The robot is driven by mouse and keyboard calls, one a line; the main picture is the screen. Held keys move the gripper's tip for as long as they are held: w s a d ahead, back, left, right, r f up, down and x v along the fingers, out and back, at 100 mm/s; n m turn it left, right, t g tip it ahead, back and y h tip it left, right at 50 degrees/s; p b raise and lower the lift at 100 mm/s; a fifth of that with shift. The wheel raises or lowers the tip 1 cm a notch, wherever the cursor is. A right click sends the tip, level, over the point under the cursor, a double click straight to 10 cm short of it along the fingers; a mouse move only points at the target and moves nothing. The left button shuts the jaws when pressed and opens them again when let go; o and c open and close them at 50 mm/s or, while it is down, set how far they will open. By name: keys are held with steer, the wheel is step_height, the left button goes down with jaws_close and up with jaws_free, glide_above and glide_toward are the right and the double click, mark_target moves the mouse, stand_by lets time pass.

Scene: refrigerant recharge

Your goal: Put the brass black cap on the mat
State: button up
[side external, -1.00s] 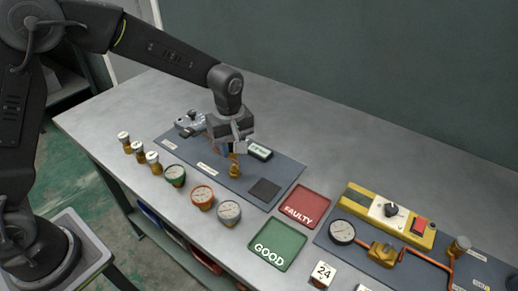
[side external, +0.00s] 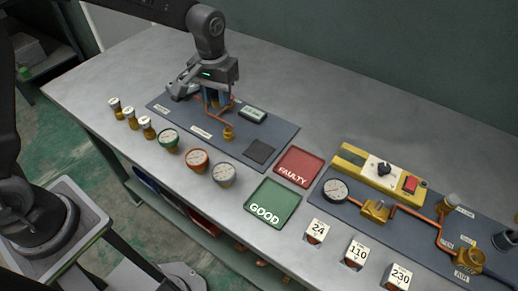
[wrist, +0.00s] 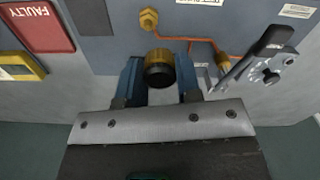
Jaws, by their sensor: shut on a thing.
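My gripper (side external: 214,100) is over the left part of the blue-grey board, beside the copper tube. In the wrist view its two blue fingers (wrist: 160,80) are shut on the brass black cap (wrist: 159,69), with the dark end facing the camera. The cap is hidden between the fingers in the side view. I cannot tell whether it touches anything beneath. A dark square mat (side external: 260,151) lies bare on the right end of the board, to the right of my gripper.
A brass fitting (side external: 229,131) stands between my gripper and the mat. A small display (side external: 253,115) lies behind it. Several gauges line the board's front; the red FAULTY tray (side external: 298,167) and green GOOD tray (side external: 273,202) lie right.

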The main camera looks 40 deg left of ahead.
steer(key=shift+a+r+m, duration=0.2)
steer(key=shift+r+m, duration=0.1)
steer(key=shift+m, duration=0.7)
steer(key=shift+d, duration=0.1)
glide_above(259, 151)
steer(key=shift+m, duration=0.3)
step_height(259, 151, down, 7)
steer(key=shift+f, duration=1.95)
steer(key=o, duration=0.9)
steer(key=shift+f, duration=0.15)
